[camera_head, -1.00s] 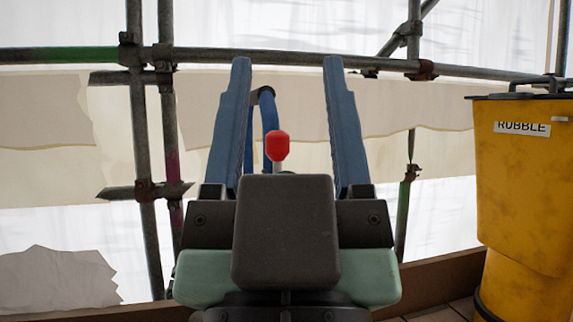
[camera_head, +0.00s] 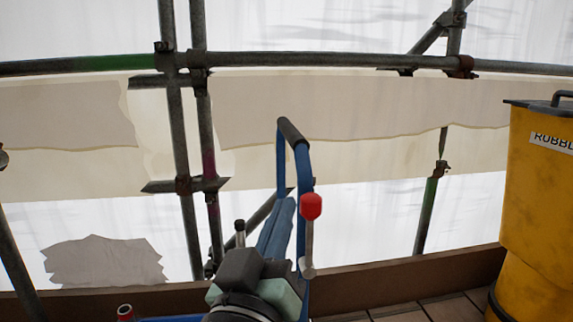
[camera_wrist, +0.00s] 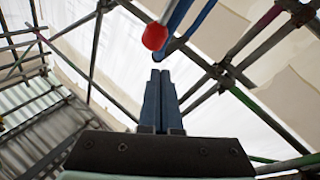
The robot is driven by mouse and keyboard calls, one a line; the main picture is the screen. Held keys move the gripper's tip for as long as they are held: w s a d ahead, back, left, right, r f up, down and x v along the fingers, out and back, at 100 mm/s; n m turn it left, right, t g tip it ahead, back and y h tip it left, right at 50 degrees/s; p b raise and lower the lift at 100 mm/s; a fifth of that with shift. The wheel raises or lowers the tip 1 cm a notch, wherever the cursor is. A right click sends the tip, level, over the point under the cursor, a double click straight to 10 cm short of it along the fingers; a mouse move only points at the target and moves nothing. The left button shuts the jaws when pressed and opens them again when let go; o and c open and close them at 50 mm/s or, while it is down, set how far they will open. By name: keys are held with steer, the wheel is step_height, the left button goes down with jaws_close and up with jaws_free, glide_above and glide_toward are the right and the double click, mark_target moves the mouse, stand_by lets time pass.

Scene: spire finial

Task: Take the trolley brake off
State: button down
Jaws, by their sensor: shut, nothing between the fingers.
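The blue trolley (camera_head: 304,165) has an upright handle with a dark grip (camera_head: 291,132). A red knob (camera_head: 311,206) tops a short silver lever (camera_head: 309,240) on its right upright, apparently the brake lever. The lever stands nearly upright. My gripper (camera_head: 284,203) is shut and empty, just left of the lever in the head view. In the wrist view the red knob (camera_wrist: 154,37) shows just above my closed blue fingertips (camera_wrist: 160,73), apart from them in the picture. A blue trolley bar (camera_wrist: 190,20) runs beside it. My gripper and wrist hide the trolley's lower part.
Scaffold tubes (camera_head: 300,60) cross behind, with pale sheeting beyond. A yellow rubble bin (camera_head: 545,190) stands at the right. A brown toe board (camera_head: 420,280) edges the tiled deck. A small black-topped post (camera_head: 240,227) stands left of my gripper.

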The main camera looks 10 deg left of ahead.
steer(key=s+a+n+g+h+p, duration=0.3)
steer(key=s+a+n+p, duration=0.4)
steer(key=p, duration=1.9)
steer(key=s+f+n+g, duration=0.1)
steer(key=n, duration=0.2)
steer(key=shift+s+a, duration=0.15)
steer(key=b, duration=0.1)
glide_above(310, 237)
steer(key=s+a, duration=0.3)
steer(key=shift+a+f, duration=0.15)
steer(key=shift+a, duration=0.05)
